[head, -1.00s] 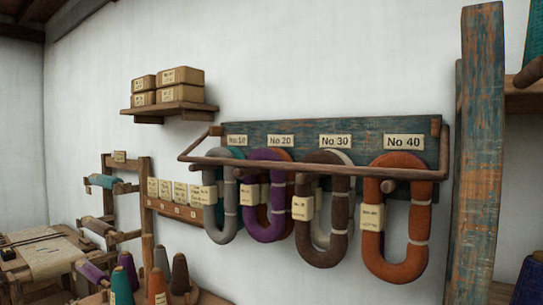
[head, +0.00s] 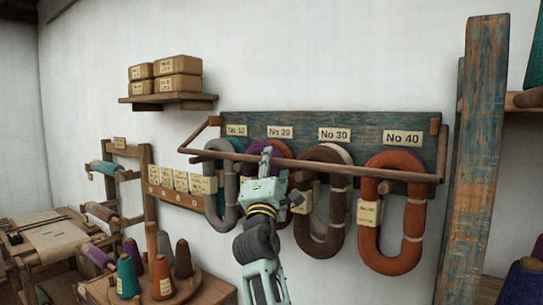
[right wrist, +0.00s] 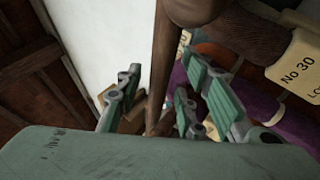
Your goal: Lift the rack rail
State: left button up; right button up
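The rack rail (head: 340,169) is a long brown wooden bar across the front of the yarn rack, joined to arms at both ends. It sits level in front of the hanging hanks. My right gripper (head: 265,160) is at the rail, left of its middle, in front of the purple hank. In the right wrist view the rail (right wrist: 166,65) runs between the spread green fingers of the right gripper (right wrist: 165,95), with gaps showing on both sides. The fingers look open around it. My left gripper is not in view.
The blue rack board (head: 305,121) carries number labels. Grey, brown and orange hanks (head: 369,235) hang close behind and below the rail. A worn post (head: 478,150) stands at the right. Cones (head: 160,275) stand lower left. A shelf with boxes (head: 178,65) is upper left.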

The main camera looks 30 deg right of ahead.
jog(key=shift+w+d+r, duration=0.3)
jog(key=shift+w+d, duration=0.05)
grip_shut()
dwell(0.5)
